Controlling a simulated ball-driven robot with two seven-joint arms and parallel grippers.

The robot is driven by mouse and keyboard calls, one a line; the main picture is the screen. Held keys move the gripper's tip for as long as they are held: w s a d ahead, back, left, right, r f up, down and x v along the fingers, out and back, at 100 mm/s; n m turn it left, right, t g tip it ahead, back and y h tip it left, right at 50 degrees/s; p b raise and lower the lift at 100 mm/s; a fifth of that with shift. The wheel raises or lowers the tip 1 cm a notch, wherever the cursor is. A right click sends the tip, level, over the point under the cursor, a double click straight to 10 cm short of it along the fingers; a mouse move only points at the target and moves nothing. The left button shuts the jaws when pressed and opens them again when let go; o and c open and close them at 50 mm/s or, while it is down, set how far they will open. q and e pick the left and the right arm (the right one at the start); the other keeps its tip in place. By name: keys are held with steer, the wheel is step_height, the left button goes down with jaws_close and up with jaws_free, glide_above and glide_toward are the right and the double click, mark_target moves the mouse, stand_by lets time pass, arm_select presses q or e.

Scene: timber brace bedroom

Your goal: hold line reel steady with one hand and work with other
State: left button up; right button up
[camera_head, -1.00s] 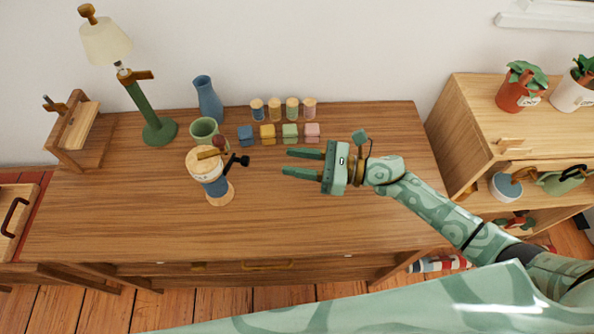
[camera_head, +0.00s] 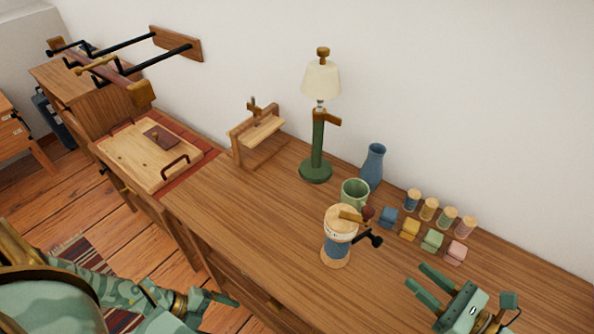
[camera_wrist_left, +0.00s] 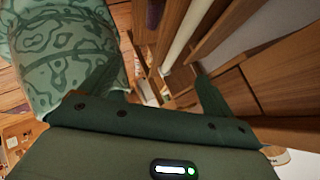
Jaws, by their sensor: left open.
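The line reel (camera_head: 337,248), with a blue middle, pale wooden top and base and a dark side crank, stands upright on the wooden desk (camera_head: 235,215). My right gripper (camera_head: 416,276) is at the lower right of the head view, open and empty, with its two green fingers pointing toward the reel but apart from it. My left gripper (camera_head: 222,299) is low at the left, in front of the desk edge and away from the reel. In the left wrist view its fingers (camera_wrist_left: 155,82) are spread with nothing held between them.
A green cup (camera_head: 355,192) stands close behind the reel, with a blue vase (camera_head: 372,167) and green lamp (camera_head: 316,150) further back. Several small blocks and spools line the wall side. A wooden stand (camera_head: 256,135) is left of the lamp. The desk's left front is clear.

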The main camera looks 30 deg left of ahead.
arm_select(q)
steer(key=w+a+r+h, duration=0.1)
steer(key=a+r+h, duration=0.25)
steer(key=r, duration=0.95)
steer(key=w+a+r+h, duration=0.15)
steer(key=r+h, duration=0.25)
steer(key=r, duration=1)
steer(key=w+d+r+n+t+y, duration=0.2)
steer(key=w+n, duration=0.1)
steer(key=w, duration=0.5)
steer(key=w+d+r+n+t+y, duration=0.1)
steer(key=w+d+n+t+y, duration=0.15)
steer(key=w, duration=0.65)
steer(key=w+d+r+n+t+y, duration=0.1)
steer(key=w+d+r+n+y, duration=0.15)
steer(key=w, duration=0.55)
steer(key=n+g+y, duration=0.1)
steer(key=g+y, duration=0.4)
steer(key=g, duration=0.3)
glide_toward(337, 217)
steer(key=x, duration=1.2)
